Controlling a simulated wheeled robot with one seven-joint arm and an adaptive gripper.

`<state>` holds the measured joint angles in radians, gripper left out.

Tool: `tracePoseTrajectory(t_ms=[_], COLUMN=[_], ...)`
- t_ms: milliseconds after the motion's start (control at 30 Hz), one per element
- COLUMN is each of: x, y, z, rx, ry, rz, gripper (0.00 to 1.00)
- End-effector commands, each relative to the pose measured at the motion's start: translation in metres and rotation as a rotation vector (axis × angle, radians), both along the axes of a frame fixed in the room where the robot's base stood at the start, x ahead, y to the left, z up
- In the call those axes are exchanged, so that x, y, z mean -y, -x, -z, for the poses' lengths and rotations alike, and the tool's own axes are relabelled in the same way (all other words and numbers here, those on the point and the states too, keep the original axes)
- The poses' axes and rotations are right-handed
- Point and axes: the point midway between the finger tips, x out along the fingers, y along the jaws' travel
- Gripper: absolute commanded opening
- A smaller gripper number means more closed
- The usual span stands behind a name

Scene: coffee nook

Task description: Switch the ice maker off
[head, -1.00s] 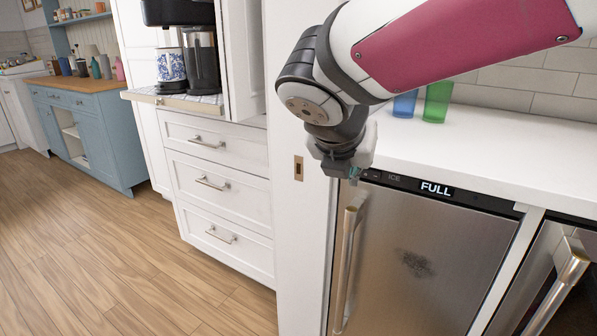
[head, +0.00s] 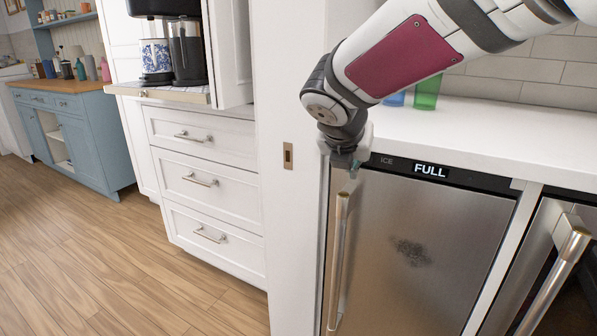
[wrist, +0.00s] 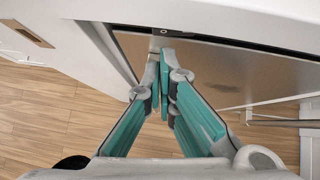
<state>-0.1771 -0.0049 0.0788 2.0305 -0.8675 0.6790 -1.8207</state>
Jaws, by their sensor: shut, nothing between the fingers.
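The ice maker (head: 420,250) is a steel-fronted unit under the white counter, with a vertical bar handle on its left. Its black top strip (head: 470,179) bears the word ICE and a lit display (head: 430,170) reading FULL. My gripper (head: 346,168) is at the left end of this strip and hides it in the head view. In the wrist view, my gripper (wrist: 164,55) has its teal fingers closed together and empty. The tips are just below a small round mark (wrist: 163,31) on the strip, possibly the switch; I cannot tell whether they touch it.
The ice maker's handle (head: 337,260) stands out below my gripper. A white panel (head: 293,230) borders it on the left, and another steel appliance (head: 550,270) is on the right. A green cup (head: 427,92) stands on the counter behind my arm. The wooden floor at left is clear.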

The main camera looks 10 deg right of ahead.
Motion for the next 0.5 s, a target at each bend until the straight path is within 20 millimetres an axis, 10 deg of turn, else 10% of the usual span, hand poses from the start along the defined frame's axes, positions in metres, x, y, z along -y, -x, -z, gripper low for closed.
tracePoseTrajectory(t_ms=[500], x=[0.0075], y=[-0.0146], z=[-0.0003], rx=[-0.001], ry=[0.0], rz=[-0.001], gripper=[0.0])
